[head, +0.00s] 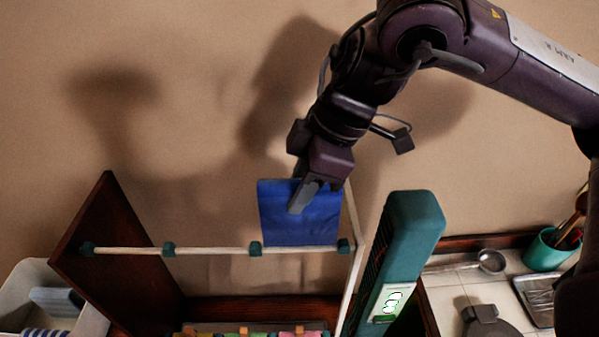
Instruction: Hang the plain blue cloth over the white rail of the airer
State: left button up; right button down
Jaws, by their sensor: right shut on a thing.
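The plain blue cloth (285,225) hangs flat from my right gripper (304,197), which is shut on its upper part. A grey finger covers part of the cloth's front. The white rail (210,250) of the airer runs across the lower middle, with several teal clips along it. The cloth's lower edge shows right at the rail's line, between the two right-hand clips. I cannot tell whether it touches the rail or is just behind or above it. My left gripper is not in view.
A dark wood panel (115,255) stands at the rail's left end. A teal upright box (398,255) stands right of the rail. A pale bin (35,285) is at the lower left. A ladle (490,261) and a teal pot (545,252) are on the right counter.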

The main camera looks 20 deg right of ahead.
jog(key=shift+s+f, duration=0.2)
jog(key=shift+f, duration=0.1)
jog(key=shift+f+b, duration=5.2)
jog(key=shift+f, duration=1.75)
jog(key=c, duration=0.9)
grip_release()
jog(key=shift+r, duration=0.1)
jog(key=shift+p+v, duration=0.55)
jog(key=shift+v, duration=3.25)
